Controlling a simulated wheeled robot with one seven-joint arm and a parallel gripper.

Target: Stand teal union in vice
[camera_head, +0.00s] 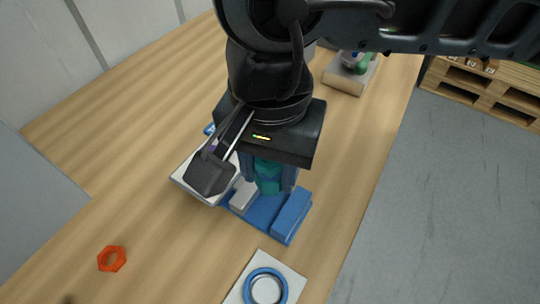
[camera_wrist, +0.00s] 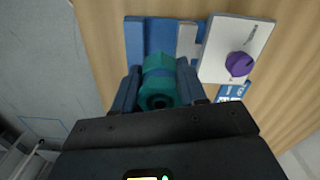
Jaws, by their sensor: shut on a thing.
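My gripper (camera_head: 268,188) is shut on the teal union (camera_head: 267,172), a ribbed teal fitting with a dark bore. The union also shows between my fingers in the wrist view (camera_wrist: 160,76). It is over the vice, whose blue base (camera_head: 262,213) carries a blue jaw (camera_head: 292,212) on the right and a grey jaw (camera_head: 243,195) on the left. The union looks roughly upright above the gap between the jaws; I cannot tell whether it touches the base. A white panel (camera_wrist: 218,66) with a purple knob (camera_wrist: 239,64) adjoins the vice.
An orange hex nut (camera_head: 111,259) lies on the wooden table at left. A white plate (camera_head: 238,294) with a blue ring (camera_head: 266,271) is at the front. A tray (camera_head: 343,79) with green and blue items stands at the back. The table's right edge is near the vice.

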